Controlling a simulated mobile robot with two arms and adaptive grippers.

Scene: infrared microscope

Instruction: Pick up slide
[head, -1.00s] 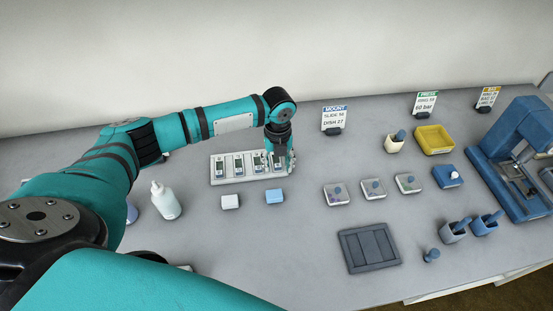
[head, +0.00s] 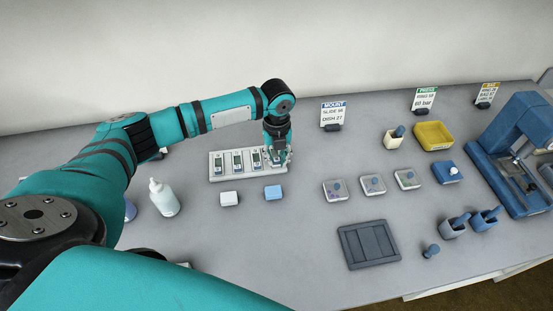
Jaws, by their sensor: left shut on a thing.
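A pale rack (head: 229,176) with several dark-labelled slides stands on the bench left of centre. Slides (head: 238,161) sit in its slots in a row. My left gripper (head: 279,160) points down at the rack's right end. It is shut on a slide there, which is mostly hidden by the fingers. I cannot tell whether that slide is clear of its slot. My right gripper is not in view.
A white bottle (head: 164,198) stands at the left. A MOUNT sign (head: 334,114) stands behind, to the right. Small dishes (head: 335,190), a dark tray (head: 369,245) and a blue microscope (head: 515,150) are farther right.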

